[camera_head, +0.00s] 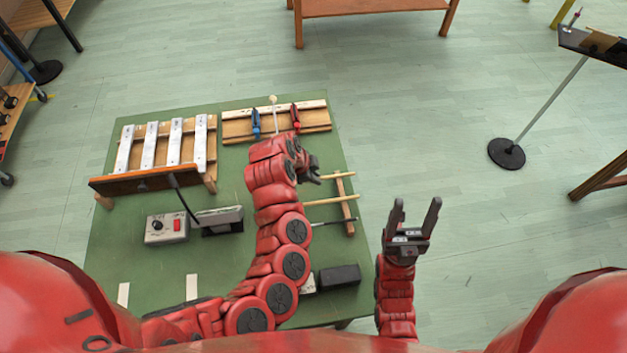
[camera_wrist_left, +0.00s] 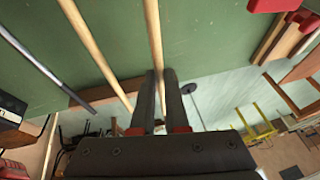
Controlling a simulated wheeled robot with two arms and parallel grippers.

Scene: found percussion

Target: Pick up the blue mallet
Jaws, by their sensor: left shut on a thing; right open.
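My left gripper (camera_head: 317,171) is shut on a wooden stick (camera_wrist_left: 154,35) like a mallet handle, near the right side of the green table. Its head is not visible in either view, so I cannot tell its colour. In the left wrist view the fingers (camera_wrist_left: 158,76) close around the stick. A second wooden stick (camera_head: 330,200) and a dark grey stick (camera_head: 335,221) lie beside it, towards a wooden rack (camera_head: 349,216). My left arm hides their other ends. My right gripper (camera_head: 416,207) is open and empty, right of the table.
The green table (camera_head: 230,258) holds a metal-bar instrument (camera_head: 150,182), a grey box with a red switch (camera_head: 167,228), a black block (camera_head: 340,276) and a wooden frame (camera_head: 235,129) with blue and red pieces. Open floor and a stand (camera_head: 506,153) are at right.

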